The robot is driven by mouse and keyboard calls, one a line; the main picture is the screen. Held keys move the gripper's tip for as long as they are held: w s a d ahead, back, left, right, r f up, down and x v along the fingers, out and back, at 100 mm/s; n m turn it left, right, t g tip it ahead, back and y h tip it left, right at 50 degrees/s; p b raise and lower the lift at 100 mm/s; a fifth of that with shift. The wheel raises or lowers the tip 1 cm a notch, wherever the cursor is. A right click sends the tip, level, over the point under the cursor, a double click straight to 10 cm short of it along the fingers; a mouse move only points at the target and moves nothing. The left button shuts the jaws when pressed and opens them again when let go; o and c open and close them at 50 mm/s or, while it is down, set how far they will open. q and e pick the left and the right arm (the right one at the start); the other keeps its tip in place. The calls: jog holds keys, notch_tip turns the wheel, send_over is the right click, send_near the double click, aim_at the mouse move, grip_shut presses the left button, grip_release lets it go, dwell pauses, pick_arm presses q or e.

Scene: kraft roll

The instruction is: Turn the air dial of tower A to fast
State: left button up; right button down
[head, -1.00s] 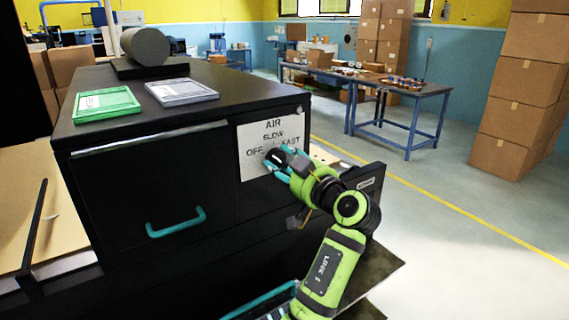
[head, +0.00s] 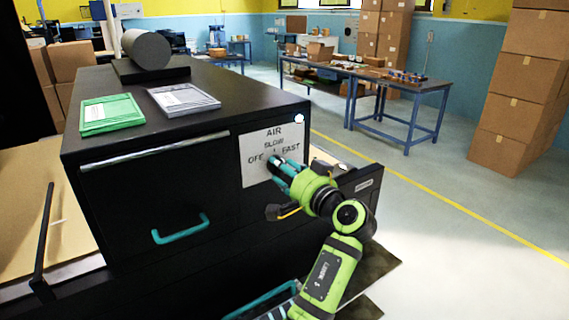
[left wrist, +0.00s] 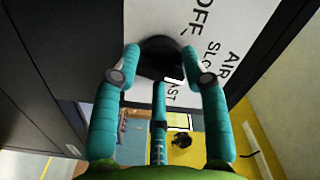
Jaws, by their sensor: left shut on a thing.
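The air dial is a black knob (left wrist: 160,58) on a white label plate (head: 254,180), on the front of a black cabinet (head: 150,205). The plate reads AIR, OFF, SLOW and FAST. My left gripper (head: 276,166) is at the dial, its teal fingers closed around the knob's sides. In the left wrist view the fingers (left wrist: 160,65) flank the knob, and a pale mark on its edge lies beside the partly covered word FAST. In the head view the fingers hide most of the dial. No tower letter is legible. My right gripper is not in view.
A green frame (head: 110,113) and a grey frame (head: 184,99) lie on the cabinet top, with a grey roll (head: 147,49) behind. A teal handle (head: 180,230) sticks out of the cabinet front. Stacked cartons (head: 518,95) and a blue-legged table (head: 400,84) stand beyond open floor.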

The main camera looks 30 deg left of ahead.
pick_arm(q)
jog(key=m+p, duration=0.2)
jog(key=m, duration=0.1)
jog(key=r+m+p, duration=0.1)
jog(key=m+p, duration=0.2)
jog(key=shift+r, duration=0.2)
jog(key=shift+w+f+m+p, duration=0.1)
jog(key=shift+f+m+p, duration=0.1)
jog(key=shift+m+p, duration=0.8)
jog(key=shift+f+m+p, duration=0.15)
jog(key=shift+m+p, duration=0.6)
jog(key=shift+m, duration=0.45)
jog(key=shift+c, duration=0.2)
jog(key=shift+f, duration=0.15)
jog(key=o, duration=1.1)
jog(key=shift+d, duration=0.1)
jog(key=shift+o, duration=0.2)
jog(key=shift+w+f, duration=0.15)
jog(key=shift+f, duration=0.05)
